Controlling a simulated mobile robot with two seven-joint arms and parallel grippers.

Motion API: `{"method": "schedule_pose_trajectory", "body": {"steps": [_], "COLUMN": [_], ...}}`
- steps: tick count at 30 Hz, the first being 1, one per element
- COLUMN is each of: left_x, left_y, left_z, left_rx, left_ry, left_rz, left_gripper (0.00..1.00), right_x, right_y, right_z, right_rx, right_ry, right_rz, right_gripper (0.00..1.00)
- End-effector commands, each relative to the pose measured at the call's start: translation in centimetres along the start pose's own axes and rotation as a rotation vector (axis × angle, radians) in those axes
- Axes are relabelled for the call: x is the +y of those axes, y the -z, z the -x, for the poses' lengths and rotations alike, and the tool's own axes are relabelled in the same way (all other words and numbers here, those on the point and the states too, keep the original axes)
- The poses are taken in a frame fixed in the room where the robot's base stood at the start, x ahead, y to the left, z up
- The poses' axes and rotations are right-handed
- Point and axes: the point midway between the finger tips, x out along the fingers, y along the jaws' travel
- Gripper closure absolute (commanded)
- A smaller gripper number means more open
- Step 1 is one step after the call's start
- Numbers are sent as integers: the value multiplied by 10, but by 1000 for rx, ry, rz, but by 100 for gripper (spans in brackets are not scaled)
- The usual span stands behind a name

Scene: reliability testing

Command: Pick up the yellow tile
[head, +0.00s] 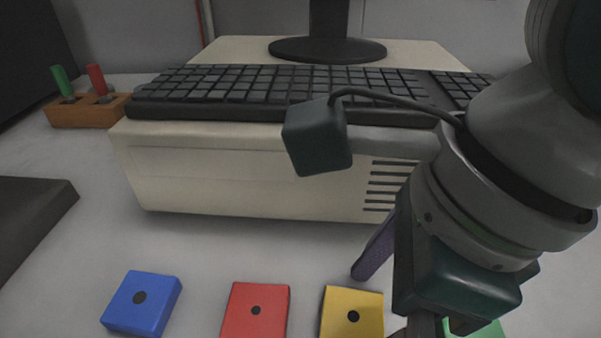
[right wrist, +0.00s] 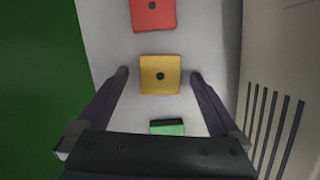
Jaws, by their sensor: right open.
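The yellow tile (head: 340,304) lies flat on the light table at the bottom of the head view, right of the red tile, with a dark round spot in its middle. Its lower edge is cut off there. In the right wrist view the yellow tile (right wrist: 150,86) appears between the fingertips of my right gripper (right wrist: 160,75), with a gap on each side. The right gripper is open and holds nothing. Whether the fingertips are level with the tile or above it I cannot tell. My left gripper is not in view.
A red tile (head: 240,304), a blue tile (head: 157,296) and a partly hidden green tile (head: 490,331) share the row. Behind stands a beige computer case (head: 240,180) with a black keyboard (head: 230,110) on it. A wooden block with pegs (head: 82,116) is at left.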

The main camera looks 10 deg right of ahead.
Motion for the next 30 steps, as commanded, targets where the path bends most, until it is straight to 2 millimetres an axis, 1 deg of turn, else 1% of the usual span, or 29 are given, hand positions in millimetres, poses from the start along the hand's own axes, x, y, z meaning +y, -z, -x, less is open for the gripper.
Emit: {"method": "schedule_pose_trajectory", "body": {"steps": [2, 26, 30], "left_x": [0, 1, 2], "left_y": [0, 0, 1], "left_z": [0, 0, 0], "left_rx": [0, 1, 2], "left_ry": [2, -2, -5], "left_rz": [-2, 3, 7], "left_gripper": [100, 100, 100], "right_x": [0, 0, 0], "right_y": [0, 0, 0], "right_z": [0, 1, 1], "right_rx": [0, -1, -1], "right_ry": [0, 0, 0], "right_rz": [0, -1, -1], "right_gripper": [2, 92, 92]}}
